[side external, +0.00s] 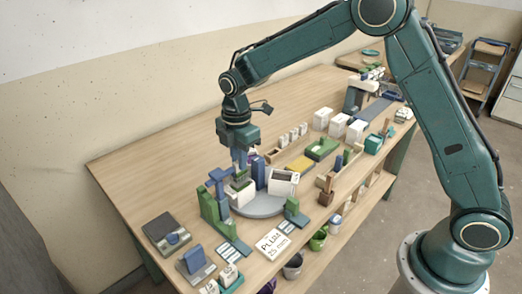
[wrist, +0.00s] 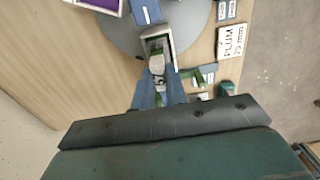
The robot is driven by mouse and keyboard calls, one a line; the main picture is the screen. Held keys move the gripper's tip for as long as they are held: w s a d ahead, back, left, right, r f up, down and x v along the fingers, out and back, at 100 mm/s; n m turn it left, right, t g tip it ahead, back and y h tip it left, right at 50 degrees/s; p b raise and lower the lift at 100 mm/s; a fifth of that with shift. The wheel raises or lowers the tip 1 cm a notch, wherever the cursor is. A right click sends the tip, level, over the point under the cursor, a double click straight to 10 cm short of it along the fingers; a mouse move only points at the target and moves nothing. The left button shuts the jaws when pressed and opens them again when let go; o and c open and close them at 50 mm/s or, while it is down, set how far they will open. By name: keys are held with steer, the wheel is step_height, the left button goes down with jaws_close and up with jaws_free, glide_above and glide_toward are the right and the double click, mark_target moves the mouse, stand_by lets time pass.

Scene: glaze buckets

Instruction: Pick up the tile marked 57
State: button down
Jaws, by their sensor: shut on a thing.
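My gripper (side external: 240,165) points down over the grey round turntable (side external: 262,207). Its blue fingers also show in the wrist view (wrist: 160,88), shut on a small pale-and-green piece (wrist: 158,66). This piece is at the mouth of an open white box (wrist: 152,36); I cannot tell whether it touches the box. No number 57 can be read in either view, so I cannot tell whether the held piece is that tile. The fingers hide part of it.
A white box with a dark slot (side external: 284,182) and a blue block stand on the turntable close by. A green-and-blue stand (side external: 212,212) is at its left. A "PLUM 25 mm" card (side external: 273,244) lies in front. The table's left rear is clear.

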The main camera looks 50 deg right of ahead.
steer(key=shift+r, duration=3.5)
